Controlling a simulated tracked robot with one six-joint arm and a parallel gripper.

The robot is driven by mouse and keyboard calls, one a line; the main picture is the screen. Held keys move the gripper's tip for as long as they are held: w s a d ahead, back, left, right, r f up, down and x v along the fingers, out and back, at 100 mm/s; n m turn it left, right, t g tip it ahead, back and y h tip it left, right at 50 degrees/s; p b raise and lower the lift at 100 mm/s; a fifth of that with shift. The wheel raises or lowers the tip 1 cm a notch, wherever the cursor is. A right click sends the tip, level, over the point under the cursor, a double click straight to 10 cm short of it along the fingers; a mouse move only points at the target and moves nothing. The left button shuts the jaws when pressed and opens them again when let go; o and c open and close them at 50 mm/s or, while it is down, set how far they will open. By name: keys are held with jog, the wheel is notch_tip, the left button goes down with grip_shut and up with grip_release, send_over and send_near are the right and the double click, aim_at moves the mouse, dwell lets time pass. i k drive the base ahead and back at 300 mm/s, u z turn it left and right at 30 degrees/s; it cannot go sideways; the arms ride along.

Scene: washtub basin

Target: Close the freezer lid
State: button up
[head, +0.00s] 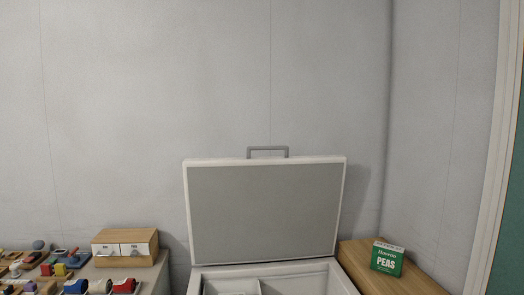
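The freezer lid (263,215) stands raised, close to upright, at the back of the chest freezer. Its grey inner panel with a pale rim faces me. A grey handle (267,149) sticks up from its top edge. The open freezer body (335,278) shows below the lid at the bottom of the head view. Its pale interior is partly visible, with a divider and a compartment at the left. The front of the freezer is cut off by the frame. My gripper does not show in this view.
A green peas box (387,259) stands on a wooden surface (355,256) right of the freezer. To the left, a wooden drawer box (125,246) and several small coloured items sit on a counter (150,275). A grey wall is behind, with a pale frame (500,150) at far right.

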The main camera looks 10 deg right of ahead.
aim_at(249, 209)
jog(key=z, duration=0.1)
jog(key=i, duration=0.95)
jog(key=u, duration=0.1)
